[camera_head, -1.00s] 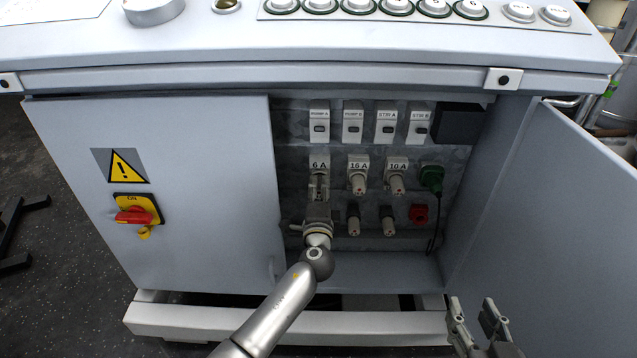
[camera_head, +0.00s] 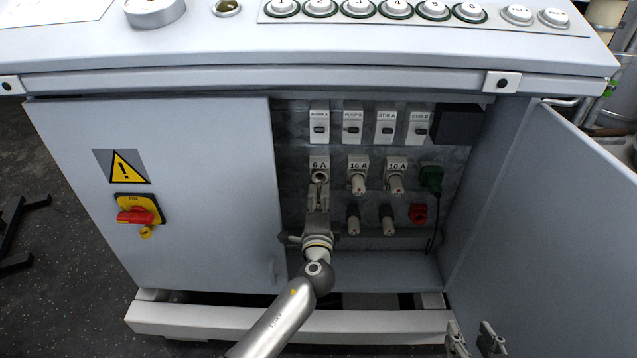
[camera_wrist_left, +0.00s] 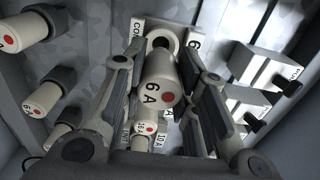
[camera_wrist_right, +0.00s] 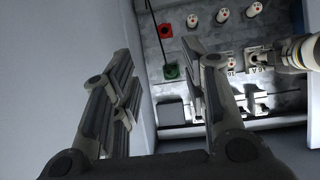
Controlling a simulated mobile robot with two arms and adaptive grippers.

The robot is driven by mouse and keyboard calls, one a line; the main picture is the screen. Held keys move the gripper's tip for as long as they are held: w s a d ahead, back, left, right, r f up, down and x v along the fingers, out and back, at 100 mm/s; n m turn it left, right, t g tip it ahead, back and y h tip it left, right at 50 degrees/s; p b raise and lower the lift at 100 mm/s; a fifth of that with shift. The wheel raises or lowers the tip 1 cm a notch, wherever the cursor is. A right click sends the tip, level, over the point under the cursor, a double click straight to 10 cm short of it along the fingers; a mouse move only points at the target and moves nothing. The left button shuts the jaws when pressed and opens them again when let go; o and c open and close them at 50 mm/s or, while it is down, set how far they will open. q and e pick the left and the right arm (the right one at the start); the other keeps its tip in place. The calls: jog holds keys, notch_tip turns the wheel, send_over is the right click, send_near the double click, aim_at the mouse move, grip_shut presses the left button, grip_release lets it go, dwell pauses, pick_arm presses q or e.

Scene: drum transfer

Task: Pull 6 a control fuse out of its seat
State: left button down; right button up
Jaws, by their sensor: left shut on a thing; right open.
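The 6 A control fuse (camera_wrist_left: 160,84), a cream cylinder with a red dot, is between the fingers of my left gripper (camera_wrist_left: 162,98), which is shut on it. Its seat (camera_wrist_left: 162,40) is just behind it in the left wrist view; the round opening shows and the fuse appears to be out of it. In the head view the 6 A seat (camera_head: 319,177) shows a ring-like opening just above my left gripper (camera_head: 318,192), which largely hides the fuse. My right gripper (camera_head: 474,340) is open and empty at the lower right; it also shows in the right wrist view (camera_wrist_right: 165,85).
Beside the seat are the 16 A fuse (camera_head: 358,183) and 10 A fuse (camera_head: 396,183). The open cabinet door (camera_head: 560,220) bounds the right side.

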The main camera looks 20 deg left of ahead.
pick_arm(q)
jog(key=shift+s+d, duration=0.15)
jog(key=shift+s, duration=0.5)
pick_arm(e)
jog(key=shift+s+d+f+g, duration=0.25)
jog(key=shift+s+f+g, duration=0.05)
jog(key=shift+f, duration=0.1)
pick_arm(q)
jog(key=shift+w, duration=0.1)
jog(key=shift+w, duration=0.3)
pick_arm(e)
jog(key=shift+w+a+r+t, duration=0.45)
jog(key=shift+w+r+t, duration=0.2)
jog(key=shift+r, duration=0.2)
